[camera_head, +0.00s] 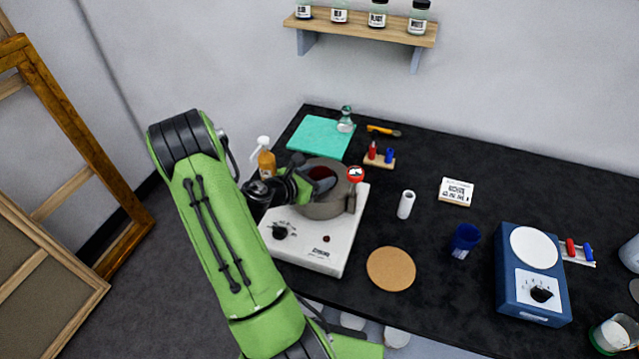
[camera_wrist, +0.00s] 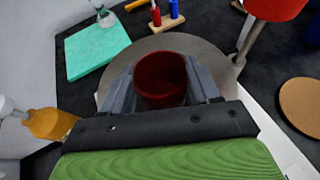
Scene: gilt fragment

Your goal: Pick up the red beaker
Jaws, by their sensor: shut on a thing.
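The red beaker (camera_wrist: 160,80) is between the two fingers of my gripper (camera_wrist: 163,95) in the wrist view, with its open top facing the camera. The fingers are shut on it from both sides.
An orange spray bottle (camera_head: 266,160) is close on the left. A teal mat (camera_head: 320,137) with a glass flask (camera_head: 346,120) lies behind. A cork disc (camera_head: 391,269), blue beaker (camera_head: 465,240) and blue device (camera_head: 533,275) are to the right.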

